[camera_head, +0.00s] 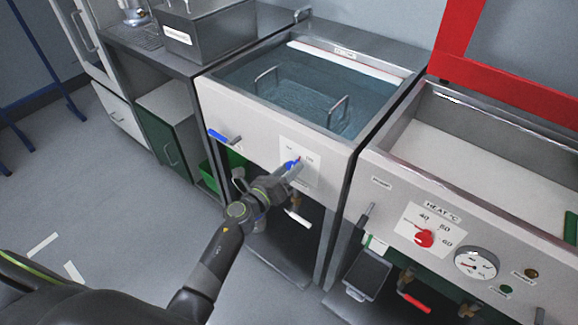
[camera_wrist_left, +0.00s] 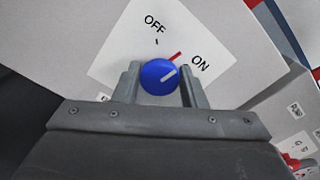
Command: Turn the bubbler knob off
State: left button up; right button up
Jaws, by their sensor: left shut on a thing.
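The bubbler knob (camera_wrist_left: 158,77) is round and blue, on a white plate (camera_wrist_left: 125,45) marked OFF and ON. In the head view, my left gripper (camera_head: 287,169) reaches the front panel of the water tank (camera_head: 240,115) and largely covers the knob. My right gripper is in neither view.
A blue-handled valve (camera_head: 219,136) sticks out left of the plate. Another valve (camera_head: 298,216) hangs below the tank. To the right is a heated basin (camera_head: 385,172) with a red knob (camera_head: 424,239) and a gauge (camera_head: 476,263). The floor at left is clear.

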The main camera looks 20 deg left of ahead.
pick_arm(q)
jog(key=n+p, duration=0.2)
jog(key=n, duration=0.3)
jog(key=shift+n, duration=0.3)
jog(key=n+p, duration=0.2)
jog(key=n, duration=0.2)
jog(key=shift+a+f, duration=0.1)
jog(key=shift+n+p, duration=0.35)
jog(key=shift+n, duration=0.35)
jog(key=shift+f, duration=0.1)
jog(key=o, duration=1)
jog(key=shift+c, duration=0.2)
jog(key=v, duration=1.7)
jog(key=shift+s+b, duration=0.15)
jog(key=shift+b, duration=0.15)
